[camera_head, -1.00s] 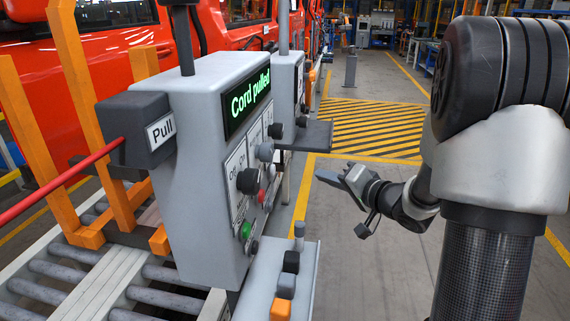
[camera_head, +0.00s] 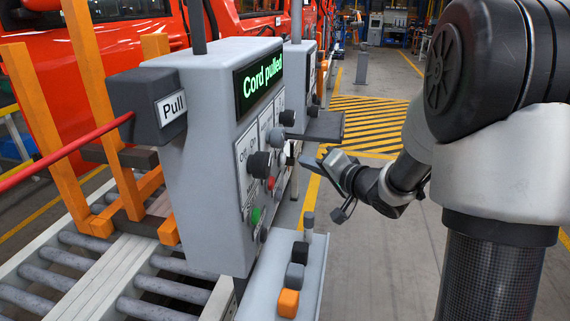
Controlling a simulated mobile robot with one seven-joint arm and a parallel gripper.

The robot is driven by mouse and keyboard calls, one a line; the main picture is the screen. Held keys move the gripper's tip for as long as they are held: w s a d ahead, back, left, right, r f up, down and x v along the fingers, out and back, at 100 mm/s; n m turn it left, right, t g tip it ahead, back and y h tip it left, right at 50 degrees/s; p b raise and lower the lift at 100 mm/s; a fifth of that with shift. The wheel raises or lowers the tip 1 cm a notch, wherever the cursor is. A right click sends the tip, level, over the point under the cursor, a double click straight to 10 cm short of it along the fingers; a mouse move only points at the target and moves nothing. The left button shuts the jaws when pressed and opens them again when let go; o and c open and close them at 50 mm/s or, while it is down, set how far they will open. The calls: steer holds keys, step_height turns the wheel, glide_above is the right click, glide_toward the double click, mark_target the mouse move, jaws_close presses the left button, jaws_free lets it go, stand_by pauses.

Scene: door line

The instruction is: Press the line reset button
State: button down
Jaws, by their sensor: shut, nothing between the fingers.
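A grey control box (camera_head: 207,150) stands at the middle left with a green-lit display (camera_head: 258,79) reading "Cord pulled". Its right face, seen at a slant, carries black knobs (camera_head: 259,164), a red button (camera_head: 270,183), a green button (camera_head: 255,215) and paler buttons. The labels there are too small to read fully, so I cannot tell which is the line reset button. My gripper (camera_head: 310,161) is shut and empty, to the right of the panel, pointing left towards it. It appears apart from the buttons, close to a dark shelf.
The dark shelf (camera_head: 318,127) juts from the panel near my gripper. A lower tray (camera_head: 312,277) holds black, grey and orange blocks. A red cord (camera_head: 70,150) runs left from the "Pull" housing (camera_head: 150,102). Rollers (camera_head: 60,260) lie at lower left.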

steer(key=shift+w+a, duration=0.3)
steer(key=shift+a, duration=0.6)
stand_by(1.4)
steer(key=shift+w+a, duration=0.15)
steer(key=shift+a, duration=0.25)
steer(key=shift+w+a, duration=0.2)
steer(key=shift+a, duration=0.4)
stand_by(0.7)
steer(key=shift+d+r, duration=0.1)
steer(key=shift+d, duration=0.05)
steer(key=shift+s+d+p, duration=0.35)
steer(key=shift+d+p, duration=0.3)
steer(key=shift+d, duration=0.15)
steer(key=shift+d, duration=0.1)
steer(key=shift+s+d+p, duration=0.25)
steer(key=shift+d+p, duration=0.1)
steer(key=shift+d, duration=0.4)
steer(key=shift+s+d+p, duration=0.25)
steer(key=shift+d+p, duration=0.05)
steer(key=shift+d, duration=0.5)
steer(key=shift+s+d+p, duration=0.25)
steer(key=shift+d+p, duration=0.1)
steer(key=shift+d, duration=0.4)
